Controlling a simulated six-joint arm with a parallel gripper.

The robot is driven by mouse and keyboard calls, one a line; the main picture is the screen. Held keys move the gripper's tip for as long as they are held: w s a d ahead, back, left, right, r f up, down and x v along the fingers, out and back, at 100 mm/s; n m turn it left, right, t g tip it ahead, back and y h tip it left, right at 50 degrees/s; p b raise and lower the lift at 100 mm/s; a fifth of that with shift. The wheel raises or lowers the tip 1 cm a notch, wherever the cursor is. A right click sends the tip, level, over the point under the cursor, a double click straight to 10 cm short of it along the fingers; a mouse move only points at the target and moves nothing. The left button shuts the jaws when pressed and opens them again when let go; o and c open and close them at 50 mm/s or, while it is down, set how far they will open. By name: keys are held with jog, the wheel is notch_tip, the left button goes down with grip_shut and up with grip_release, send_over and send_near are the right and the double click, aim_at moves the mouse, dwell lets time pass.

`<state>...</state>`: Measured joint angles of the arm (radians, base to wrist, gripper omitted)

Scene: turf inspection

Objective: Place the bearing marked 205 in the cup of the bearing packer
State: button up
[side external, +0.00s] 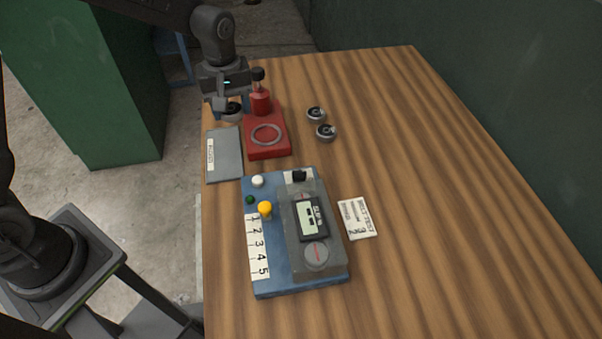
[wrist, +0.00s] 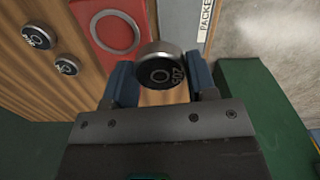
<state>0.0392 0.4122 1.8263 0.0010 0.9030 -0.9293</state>
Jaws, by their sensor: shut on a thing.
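My gripper (side external: 229,106) is shut on a dark-faced bearing with a metal rim (wrist: 160,65). In the wrist view its mark, turned sideways, appears to read 205. In the side view the bearing (side external: 232,113) is between the fingers, behind the grey plate and left of the packer's red post. The red bearing packer (side external: 250,152) has a ring-shaped cup (side external: 267,134) on its base, which looks empty. In the wrist view the packer's red base (wrist: 88,12) and cup ring (wrist: 115,32) are up and left of the held bearing.
Two other bearings (side external: 316,114) (side external: 326,132) lie on the wood right of the packer. A grey plate (side external: 226,170) labelled PACKED lies left of it. A blue tester (side external: 285,285) and a belt test card (side external: 357,218) are nearer the camera. The table's right side is clear.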

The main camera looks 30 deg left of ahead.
jog(key=shift+d+r, duration=0.15)
jog(key=shift+d, duration=0.1)
send_over(285, 167)
jog(key=shift+n, duration=0.3)
notch_tip(285, 167, down, 7)
jog(key=shift+r, duration=0.1)
jog(key=shift+f, duration=2)
jog(key=shift+f, duration=0.1)
jog(key=o, duration=1)
